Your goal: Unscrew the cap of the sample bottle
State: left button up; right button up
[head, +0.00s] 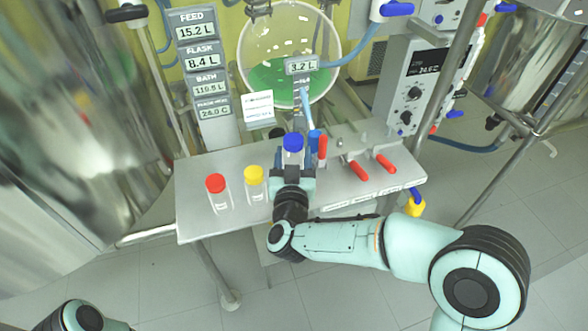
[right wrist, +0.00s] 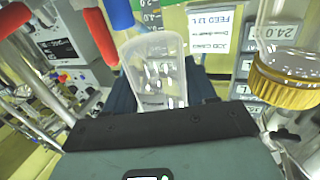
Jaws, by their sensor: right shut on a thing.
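A clear sample bottle with a blue cap (head: 293,142) is upright in my right gripper (head: 292,172) at the middle of the bench. The gripper is shut on the bottle, below the cap, which sits on top. In the right wrist view, the clear bottle body (right wrist: 157,65) shows between the jaws; its cap is hidden there. I cannot tell whether its base touches the bench. A red-capped bottle (head: 217,193) and a yellow-capped bottle (head: 254,183) stand to the left. The yellow cap (right wrist: 288,78) also shows in the right wrist view. My left gripper is not in view.
The steel bench (head: 195,222) has bare room at its front left. Red handles (head: 359,171) lie on its right side. A blue hose end (head: 314,140) and a red handle (head: 323,147) stand close right of the blue cap. A round green-liquid flask (head: 285,60) is behind.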

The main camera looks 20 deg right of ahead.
aim_at(293, 137)
notch_tip(293, 137, up, 12)
jog(key=p, duration=0.3)
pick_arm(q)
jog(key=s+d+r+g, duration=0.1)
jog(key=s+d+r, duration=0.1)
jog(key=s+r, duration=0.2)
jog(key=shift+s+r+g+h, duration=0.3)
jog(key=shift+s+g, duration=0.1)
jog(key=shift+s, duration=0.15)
pick_arm(e)
jog(key=shift+r, duration=0.4)
jog(key=shift+o, duration=1.2)
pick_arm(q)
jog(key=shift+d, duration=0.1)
pick_arm(e)
jog(key=c, duration=0.5)
jog(key=shift+c, duration=0.2)
